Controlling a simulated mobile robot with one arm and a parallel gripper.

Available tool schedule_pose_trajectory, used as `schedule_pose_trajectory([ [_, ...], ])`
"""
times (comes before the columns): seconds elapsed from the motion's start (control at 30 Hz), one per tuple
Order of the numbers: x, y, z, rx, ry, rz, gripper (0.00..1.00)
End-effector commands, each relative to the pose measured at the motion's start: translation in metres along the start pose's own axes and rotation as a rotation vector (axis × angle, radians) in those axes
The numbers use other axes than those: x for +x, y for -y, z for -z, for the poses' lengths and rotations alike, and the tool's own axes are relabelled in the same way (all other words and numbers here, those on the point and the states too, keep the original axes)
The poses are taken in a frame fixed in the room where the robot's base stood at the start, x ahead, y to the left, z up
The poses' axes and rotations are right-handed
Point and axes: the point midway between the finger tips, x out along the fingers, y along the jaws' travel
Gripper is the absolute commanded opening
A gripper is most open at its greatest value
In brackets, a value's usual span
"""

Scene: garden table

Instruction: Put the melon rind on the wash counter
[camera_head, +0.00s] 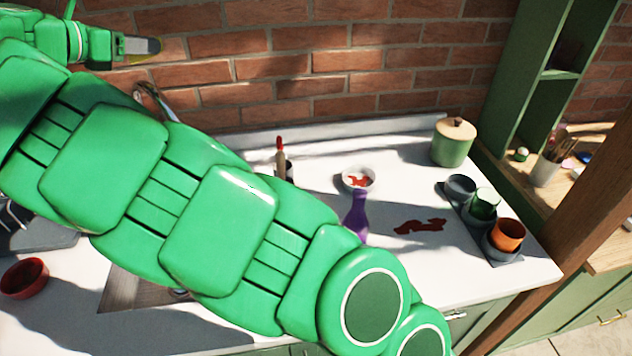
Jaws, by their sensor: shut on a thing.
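My gripper (140,47) is at the upper left, in front of the brick wall and above the counter's back left. It is shut on a thin yellow-green piece, the melon rind (139,59), of which only a narrow edge shows below the fingers. The white wash counter (405,182) runs along the wall below, with a sink (125,288) at the left. My arm crosses the picture and hides much of the counter's left and middle.
A purple bottle (357,215), a white bowl (347,184) with red bits and a dark red stain (420,226) are mid-counter. A green canister (452,148) and a dark tray with cups (508,261) stand right. A red bowl (24,278) is left.

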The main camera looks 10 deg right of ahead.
Motion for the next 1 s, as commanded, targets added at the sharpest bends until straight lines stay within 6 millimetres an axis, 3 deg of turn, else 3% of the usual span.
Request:
schedule_pose_trajectory([
  [0.03, 0.019, 0.009, -0.009, 0.012, 0.001, 0.030, 0.00],
  [0.2, 0.078, 0.042, -0.032, 0.047, 0.003, 0.126, 0.00],
  [0.57, 0.190, 0.129, -0.073, 0.118, 0.001, 0.321, 0.00],
  [1.0, 0.297, 0.270, -0.108, 0.210, -0.013, 0.564, 0.00],
])
